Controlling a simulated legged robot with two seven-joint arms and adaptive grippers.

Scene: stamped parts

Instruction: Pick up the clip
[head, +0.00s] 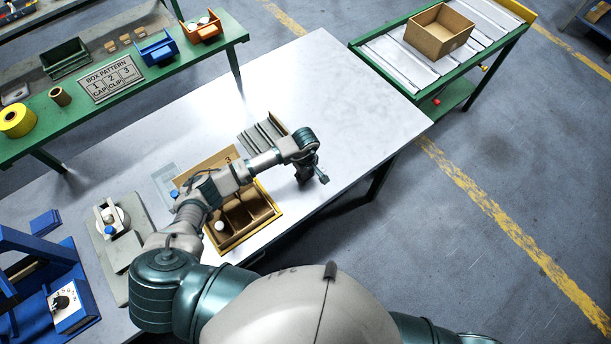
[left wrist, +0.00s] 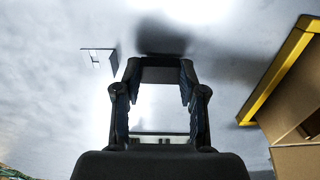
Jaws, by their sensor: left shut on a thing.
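My left gripper (head: 314,180) is over the bright metal table, to the right of the divided box. In the left wrist view, its two fingers (left wrist: 161,82) are shut on a dark grey piece, the clip (left wrist: 162,75), which spans the gap between the fingertips. A dark shadow lies on the table beyond it, so it looks held above the surface. In the head view the clip is too small and covered to make out clearly. My right gripper is not in view.
A divided cardboard box (head: 236,238) with a yellow rim stands on the metal table (head: 340,90). Grey channel-shaped parts (head: 262,138) lie behind my arm. A small thin angled piece (left wrist: 100,58) is on the table. The table's far right is clear.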

